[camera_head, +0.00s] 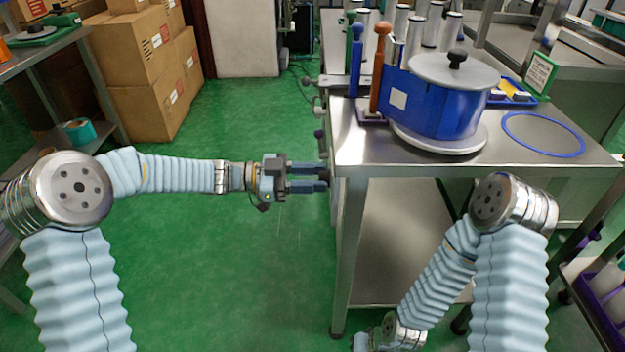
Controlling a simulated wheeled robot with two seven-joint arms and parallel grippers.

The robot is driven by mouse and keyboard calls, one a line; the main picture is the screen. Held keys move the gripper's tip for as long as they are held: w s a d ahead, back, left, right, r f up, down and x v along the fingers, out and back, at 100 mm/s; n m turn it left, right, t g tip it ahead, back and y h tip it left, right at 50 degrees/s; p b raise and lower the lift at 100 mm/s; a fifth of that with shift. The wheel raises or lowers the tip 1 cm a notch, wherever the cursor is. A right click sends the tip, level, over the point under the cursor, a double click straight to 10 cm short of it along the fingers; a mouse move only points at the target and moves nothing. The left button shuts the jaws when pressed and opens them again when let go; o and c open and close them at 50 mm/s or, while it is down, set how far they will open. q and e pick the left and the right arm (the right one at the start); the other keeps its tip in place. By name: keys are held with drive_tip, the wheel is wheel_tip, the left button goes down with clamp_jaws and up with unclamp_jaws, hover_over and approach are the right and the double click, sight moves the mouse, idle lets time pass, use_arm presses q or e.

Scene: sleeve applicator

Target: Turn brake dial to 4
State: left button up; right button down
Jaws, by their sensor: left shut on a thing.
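My left gripper (318,180) reaches in from the left, level, to the left side of the steel table. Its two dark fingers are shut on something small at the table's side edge. This is likely the brake dial, but the fingers cover it and I cannot read any number or mark. A blue roll (430,108) with a grey round top plate (454,70) and a black knob (457,57) sits on a round base on the table. My right arm hangs down at the lower right, and its gripper is outside the picture.
The steel table (375,158) also holds an orange-brown handle (380,70), a blue handle (355,62), a blue ring (543,135) and several metal cylinders. More small knobs (319,133) stick out of its left side. Cardboard boxes (140,85) stand at the back left. The green floor (230,120) between is clear.

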use_arm(q)
drive_tip(key=shift+s+f+m+b, duration=0.1)
drive_tip(key=shift+f+m+b, duration=0.1)
drive_tip(key=shift+m+b, duration=4.85)
drive_tip(key=shift+f+m+b, duration=0.15)
drive_tip(key=shift+m+b, duration=4.85)
drive_tip(key=shift+m, duration=0.05)
use_arm(e)
wheel_tip(320, 180, down, 20)
drive_tip(key=d, duration=0.1)
drive_tip(key=shift+w+d+f, duration=0.15)
drive_tip(key=shift+w+d, duration=0.2)
drive_tip(key=shift+w, duration=0.1)
use_arm(q)
drive_tip(key=o, duration=1)
drive_tip(key=shift+r, duration=0.1)
drive_tip(key=shift+o, duration=0.2)
drive_tip(key=shift+a, duration=0.1)
